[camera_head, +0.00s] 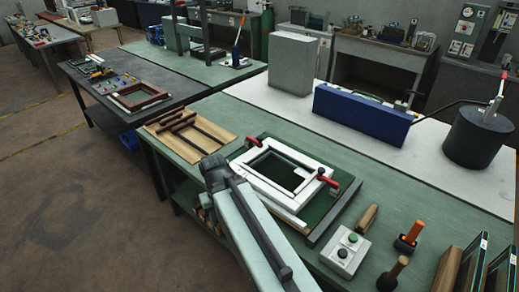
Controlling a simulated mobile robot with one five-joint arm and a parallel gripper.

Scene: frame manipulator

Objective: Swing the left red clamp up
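A white rectangular frame (274,199) lies on a dark green base plate (332,213) on the green workbench. My arm reaches in from the bottom, and my gripper (212,166) is near the frame's left edge, below and left of the left clamp. Its fingertips are hard to make out, and I cannot tell whether it touches anything.
A control box with buttons (346,252), a wooden-handled tool (367,218) and orange-handled tools (410,238) stand right of the frame. Wooden bars on a board (190,135) lie at left. A blue case (362,115) and a dark cylinder (476,137) stand behind.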

